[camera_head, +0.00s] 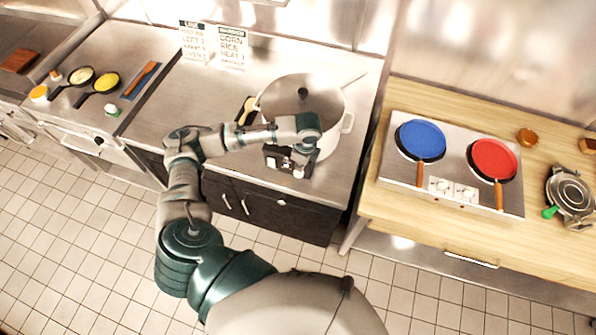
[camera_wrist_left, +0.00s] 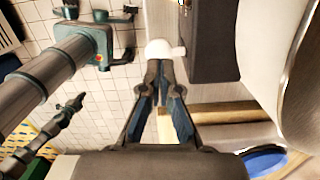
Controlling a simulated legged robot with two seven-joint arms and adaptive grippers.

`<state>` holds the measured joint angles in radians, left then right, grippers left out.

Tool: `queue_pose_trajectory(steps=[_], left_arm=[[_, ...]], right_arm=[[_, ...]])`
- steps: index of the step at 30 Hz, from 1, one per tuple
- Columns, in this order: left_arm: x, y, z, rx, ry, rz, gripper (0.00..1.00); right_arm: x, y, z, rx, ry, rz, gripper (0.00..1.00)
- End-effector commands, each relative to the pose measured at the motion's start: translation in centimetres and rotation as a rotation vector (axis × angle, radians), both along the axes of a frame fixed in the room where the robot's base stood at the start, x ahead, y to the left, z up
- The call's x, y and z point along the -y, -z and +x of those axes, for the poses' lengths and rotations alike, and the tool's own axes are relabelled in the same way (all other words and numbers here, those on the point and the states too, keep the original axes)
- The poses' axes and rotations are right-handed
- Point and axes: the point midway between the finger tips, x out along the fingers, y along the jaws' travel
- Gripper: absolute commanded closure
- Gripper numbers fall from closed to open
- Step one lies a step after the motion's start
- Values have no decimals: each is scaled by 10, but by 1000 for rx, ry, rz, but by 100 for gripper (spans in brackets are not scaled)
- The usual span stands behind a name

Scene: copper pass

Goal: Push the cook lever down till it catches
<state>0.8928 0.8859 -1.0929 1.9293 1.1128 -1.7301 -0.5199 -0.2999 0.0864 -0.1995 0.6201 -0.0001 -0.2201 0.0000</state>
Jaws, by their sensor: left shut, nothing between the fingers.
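The rice cooker is a large silver pot (camera_head: 328,97) with a lid, and a dark box (camera_head: 273,158) sits at its front. In the left wrist view the dark box (camera_wrist_left: 210,40) carries a white lever knob (camera_wrist_left: 158,50) on a short stem at its side. My left gripper (camera_wrist_left: 161,66) is shut and empty, with its fingertips at the white knob. I cannot tell whether they touch it. In the head view my left wrist covers part of the cooker and the fingers are mostly hidden. My right gripper (camera_wrist_left: 72,104) seems to show small and dark at the left.
A scoop (camera_head: 246,109) lies left of the cooker. A two-burner hob (camera_head: 452,189) with a blue pan (camera_head: 421,140) and a red pan (camera_head: 493,159) stands on the wooden counter at the right. Two small pans are at the far left.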

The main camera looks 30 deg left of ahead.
Motion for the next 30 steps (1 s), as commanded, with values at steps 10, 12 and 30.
queue_pose_trajectory(steps=[10, 12, 30], left_arm=[[-1, 23, 0, 2, 0, 1, 100], [-1, 24, 0, 2, 0, 1, 100], [-2, 52, -1, -1, 0, 0, 100]], right_arm=[[-11, 0, 0, 0, 4, 14, 100], [-11, 0, 0, 0, 4, 13, 100], [-4, 5, 0, 0, 1, 5, 100]])
